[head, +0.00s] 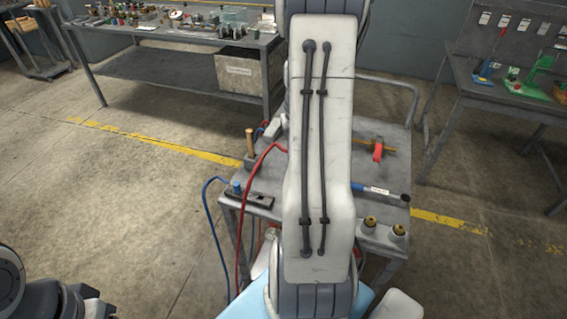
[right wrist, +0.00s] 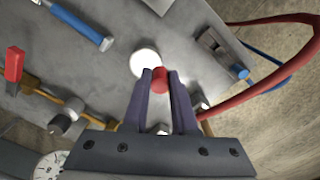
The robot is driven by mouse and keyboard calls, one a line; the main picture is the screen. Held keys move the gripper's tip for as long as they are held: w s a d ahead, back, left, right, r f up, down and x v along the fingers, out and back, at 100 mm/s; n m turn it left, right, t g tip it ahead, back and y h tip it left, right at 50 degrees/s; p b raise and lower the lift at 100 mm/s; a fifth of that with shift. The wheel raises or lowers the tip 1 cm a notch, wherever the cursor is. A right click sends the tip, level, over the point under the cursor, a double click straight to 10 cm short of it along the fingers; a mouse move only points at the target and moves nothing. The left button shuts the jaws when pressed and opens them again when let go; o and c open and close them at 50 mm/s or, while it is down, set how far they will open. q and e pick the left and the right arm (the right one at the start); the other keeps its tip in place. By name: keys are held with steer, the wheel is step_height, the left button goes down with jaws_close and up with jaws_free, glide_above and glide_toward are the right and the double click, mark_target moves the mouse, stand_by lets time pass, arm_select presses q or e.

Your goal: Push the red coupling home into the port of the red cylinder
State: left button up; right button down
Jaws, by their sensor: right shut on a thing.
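My right gripper (right wrist: 160,74) is shut on the red coupling (right wrist: 160,81), whose red body shows between the dark fingertips. A pale round face (right wrist: 145,63) lies just beyond the fingertips; I cannot tell whether it belongs to the red cylinder or whether the coupling touches it. The red hose (head: 251,180) loops up from the cart's left side and passes behind my arm; it also shows in the right wrist view (right wrist: 290,20). No red cylinder is clearly visible. In the head view my arm hides the right gripper and the middle of the cart. My left gripper is out of view.
A blue hose (head: 209,212) hangs beside the red one. Benches stand behind.

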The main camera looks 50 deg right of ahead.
steer(key=shift+d+r, duration=0.15)
steer(key=w+a+f+n, duration=0.1)
steer(key=w+a+f, duration=0.1)
steer(key=a, duration=0.2)
steer(key=w+a+f+n, duration=0.1)
steer(key=w+a+f, duration=0.2)
steer(key=a, duration=0.2)
steer(key=w+a+f+n, duration=0.1)
steer(key=w+a+f, duration=0.1)
steer(key=a, duration=0.3)
steer(key=shift+w+a+f+n, duration=0.2)
steer(key=shift+f+n, duration=0.1)
steer(key=a+f+n, duration=0.1)
steer(key=a+f, duration=0.1)
steer(key=a, duration=0.4)
steer(key=a+f+n, duration=0.2)
steer(key=a+f, duration=0.1)
steer(key=a, duration=0.4)
steer(key=shift+a+f, duration=0.3)
steer(key=shift+f, duration=0.05)
steer(key=shift+a, duration=0.1)
